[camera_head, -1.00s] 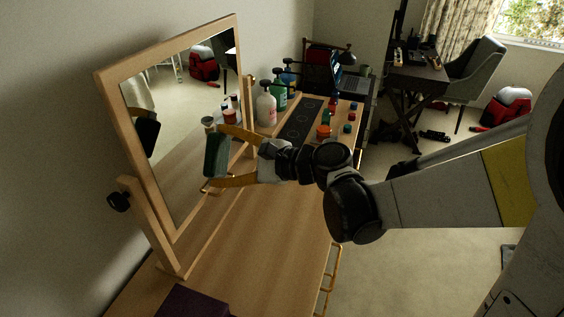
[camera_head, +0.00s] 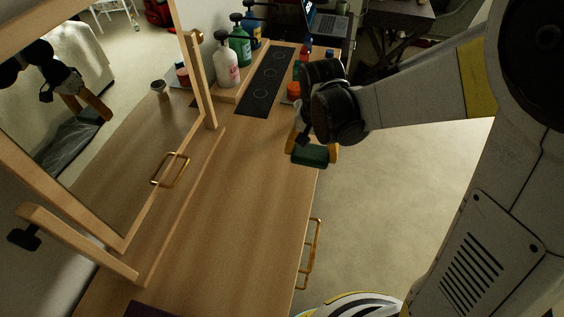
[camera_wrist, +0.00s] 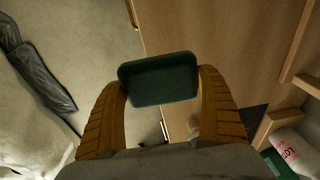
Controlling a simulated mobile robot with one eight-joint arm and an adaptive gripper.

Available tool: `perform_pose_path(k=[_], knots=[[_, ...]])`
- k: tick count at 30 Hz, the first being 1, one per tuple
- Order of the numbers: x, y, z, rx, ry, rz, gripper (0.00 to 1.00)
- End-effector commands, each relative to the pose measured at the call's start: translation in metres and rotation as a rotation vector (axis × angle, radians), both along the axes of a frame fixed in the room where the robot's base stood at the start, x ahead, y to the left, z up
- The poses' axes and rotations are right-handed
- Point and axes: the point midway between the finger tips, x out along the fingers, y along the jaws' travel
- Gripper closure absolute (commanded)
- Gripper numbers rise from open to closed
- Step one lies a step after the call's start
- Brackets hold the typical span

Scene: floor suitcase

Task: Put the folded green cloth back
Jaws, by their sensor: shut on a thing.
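The folded green cloth (camera_head: 310,155) is a dark green, rounded block held between the tan fingers of my gripper (camera_head: 313,148). In the head view it is at the right edge of the wooden dresser top, and I cannot tell whether it is over the top or just past the edge. In the wrist view the cloth (camera_wrist: 160,78) spans the gap between both fingertips of my gripper (camera_wrist: 160,85), with dresser top behind its right part and pale floor behind its left part.
A wooden-framed mirror (camera_head: 205,75) stands along the left of the dresser top (camera_head: 215,210). Pump bottles (camera_head: 226,62) and a dark panel with rings (camera_head: 267,82) are at the back. Brass handles (camera_head: 313,255) stick out at the right side. A dark flat bundle (camera_wrist: 35,75) lies at left. The dresser's middle is clear.

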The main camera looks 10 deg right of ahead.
Motion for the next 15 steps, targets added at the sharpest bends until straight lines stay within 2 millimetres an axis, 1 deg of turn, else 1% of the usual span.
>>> perform_pose_path(k=[2,5,8,12,15], knots=[[0.000,-0.004,-0.002,-0.015,-0.007,0.006,0.42],[0.005,0.004,-0.009,-0.023,-0.010,0.012,0.42],[0.013,0.024,-0.024,-0.022,-0.010,0.015,0.42],[0.027,0.058,-0.046,-0.022,-0.010,0.014,0.42],[0.036,0.078,-0.059,-0.022,-0.010,0.013,0.42]])
